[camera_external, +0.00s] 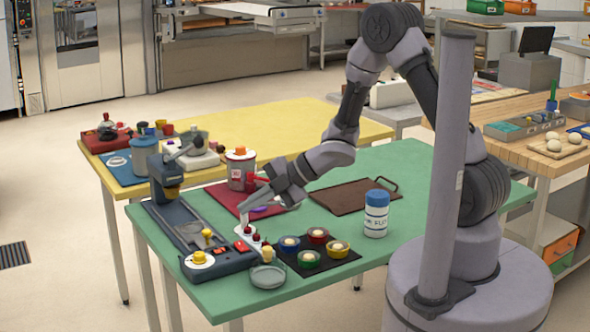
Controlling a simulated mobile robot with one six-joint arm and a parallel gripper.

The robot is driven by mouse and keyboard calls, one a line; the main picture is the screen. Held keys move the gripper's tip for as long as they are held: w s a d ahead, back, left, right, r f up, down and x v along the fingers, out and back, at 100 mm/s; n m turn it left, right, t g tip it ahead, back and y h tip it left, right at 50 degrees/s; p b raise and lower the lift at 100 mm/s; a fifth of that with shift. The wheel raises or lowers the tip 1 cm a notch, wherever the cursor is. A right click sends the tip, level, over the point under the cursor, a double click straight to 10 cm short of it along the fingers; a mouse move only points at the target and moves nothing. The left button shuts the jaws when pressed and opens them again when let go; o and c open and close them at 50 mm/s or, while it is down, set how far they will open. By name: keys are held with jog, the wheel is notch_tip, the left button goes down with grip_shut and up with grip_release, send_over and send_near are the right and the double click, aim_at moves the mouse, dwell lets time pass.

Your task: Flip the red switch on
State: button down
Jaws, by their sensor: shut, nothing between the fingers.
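A dark blue machine (180,222) stands at the left end of the green table, with a lever arm at its back. On its front end are a yellow knob (199,257) and a small red part (240,246) that looks like the red switch; whether it is on or off is too small to tell. My gripper (246,207) is shut and empty. It points down and left, above the table just behind and right of the red part, and looks apart from it. A small white block with dark red knobs (247,233) stands below the fingertips.
A grey dish (267,277), a black mat (296,262) with several colored round pots, and a white-and-blue jar (376,214) stand at the front. A red mat (228,198), white-and-red canister (240,169) and brown board (345,198) lie behind. The green table's right part is clear.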

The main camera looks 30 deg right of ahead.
aim_at(246, 246)
jog(key=w+f+b, duration=0.1)
jog(key=f+b, duration=0.1)
jog(key=w+f+b, duration=0.1)
jog(key=f, duration=0.2)
jog(key=w+f+b, duration=0.1)
jog(key=f+b, duration=0.1)
jog(key=f, duration=0.1)
jog(key=shift+w+f+b, duration=0.1)
jog(key=shift+b, duration=0.2)
dwell(2.0)
jog(key=shift+w+f+b, duration=0.15)
jog(key=shift+f+b, duration=0.2)
jog(key=shift+f, duration=0.05)
jog(key=shift+w+f, duration=0.1)
jog(key=shift+f, duration=0.25)
dwell(0.4)
jog(key=shift+r, duration=0.2)
jog(key=shift+s+r, duration=0.25)
jog(key=shift+r, duration=0.3)
jog(key=shift+r, duration=0.1)
